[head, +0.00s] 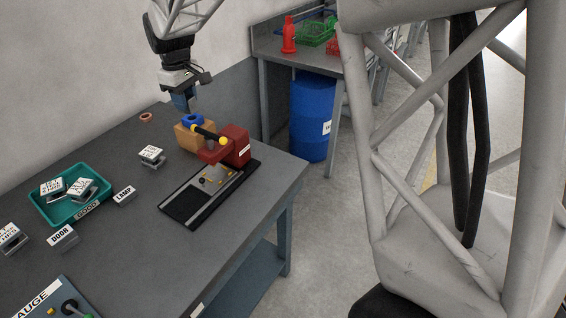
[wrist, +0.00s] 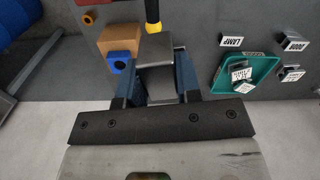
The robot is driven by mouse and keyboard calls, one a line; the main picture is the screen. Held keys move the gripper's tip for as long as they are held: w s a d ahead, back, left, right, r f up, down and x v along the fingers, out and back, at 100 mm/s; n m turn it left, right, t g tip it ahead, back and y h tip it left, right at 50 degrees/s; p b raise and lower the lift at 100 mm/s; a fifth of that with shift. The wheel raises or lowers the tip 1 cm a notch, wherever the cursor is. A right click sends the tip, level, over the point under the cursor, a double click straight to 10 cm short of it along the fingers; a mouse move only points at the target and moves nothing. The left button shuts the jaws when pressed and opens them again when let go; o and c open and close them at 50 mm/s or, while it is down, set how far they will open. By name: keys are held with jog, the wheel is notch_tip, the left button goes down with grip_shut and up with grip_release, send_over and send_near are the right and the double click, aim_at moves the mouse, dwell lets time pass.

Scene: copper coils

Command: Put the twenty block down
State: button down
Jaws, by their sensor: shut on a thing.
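My gripper (head: 185,103) hangs above the far part of the grey table, over the tan block with a blue ring and beside the red press. In the wrist view its two blue fingers (wrist: 156,70) are closed on a plain grey block (wrist: 155,47), taken to be the twenty block. No number shows on it. In the head view the held block is hidden or too small to tell from the fingers. It appears to be held clear of the table (head: 110,165).
The red press (head: 236,146) has a black lever with yellow ends and a dark base. The tan block (head: 184,138) stands left of it. A copper ring (head: 146,117), a labelled block (head: 152,156), a teal tray (head: 68,213), and LAMP (head: 124,194) and DOOR (head: 63,237) signs occupy the table.

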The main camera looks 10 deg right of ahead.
jog(key=s+d+f+m, duration=0.1)
jog(key=s+d, duration=0.7)
jog(key=d, duration=0.5)
jog(key=s+d+f+m, duration=0.1)
jog(key=s+d, duration=0.7)
jog(key=d, duration=0.6)
notch_tip(320, 180, down, 18)
jog(key=shift+a+r, duration=0.2)
jog(key=shift+w+a+f, duration=0.1)
jog(key=shift+w+f, duration=0.15)
jog(key=shift+w, duration=2.4)
jog(key=shift+w+f, duration=0.25)
jog(key=shift+w, duration=2.35)
jog(key=shift+w+a+f, duration=0.1)
jog(key=shift+w+f, duration=0.15)
jog(key=shift+w, duration=2.4)
jog(key=shift+f, duration=1.75)
jog(key=shift+f, duration=0.15)
